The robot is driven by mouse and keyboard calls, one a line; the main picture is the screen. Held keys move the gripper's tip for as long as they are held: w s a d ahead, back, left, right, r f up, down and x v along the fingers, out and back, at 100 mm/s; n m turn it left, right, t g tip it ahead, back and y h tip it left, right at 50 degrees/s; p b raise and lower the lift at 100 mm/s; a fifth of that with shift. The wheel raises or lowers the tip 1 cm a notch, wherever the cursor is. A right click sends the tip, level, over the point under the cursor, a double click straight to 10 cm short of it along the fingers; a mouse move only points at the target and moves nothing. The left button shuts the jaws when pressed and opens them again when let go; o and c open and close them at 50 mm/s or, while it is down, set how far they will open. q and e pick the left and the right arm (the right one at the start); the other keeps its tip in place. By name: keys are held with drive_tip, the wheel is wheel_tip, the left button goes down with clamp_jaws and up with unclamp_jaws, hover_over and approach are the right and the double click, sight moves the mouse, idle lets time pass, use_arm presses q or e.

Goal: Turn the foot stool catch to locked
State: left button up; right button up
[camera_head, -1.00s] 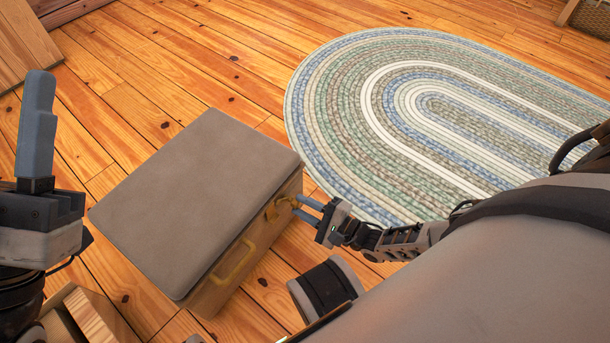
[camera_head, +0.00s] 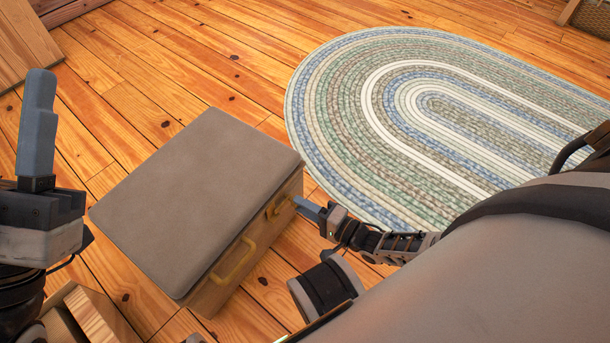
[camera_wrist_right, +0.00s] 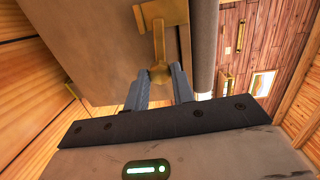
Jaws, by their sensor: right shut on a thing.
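The foot stool (camera_head: 195,205) is a wooden box with a grey padded top on the plank floor. A yellow handle (camera_head: 233,264) is on its front side. The brass catch (camera_head: 277,207) is on the same side, near the right corner. My right gripper (camera_head: 299,203) is shut on the catch's lever. In the right wrist view the gripper fingers (camera_wrist_right: 160,88) close on the knob end of the catch (camera_wrist_right: 158,35), whose lever runs up to a brass plate. My left gripper (camera_head: 38,120) is raised at the left edge, away from the stool; its fingers overlap, so its opening is unclear.
An oval braided rug (camera_head: 340,130) lies to the right of the stool. A wooden piece (camera_head: 90,315) stands at the lower left, close to the stool. Bare floor (camera_head: 190,60) is clear behind the stool.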

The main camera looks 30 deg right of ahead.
idle(0.4)
drive_tip(key=o, duration=1)
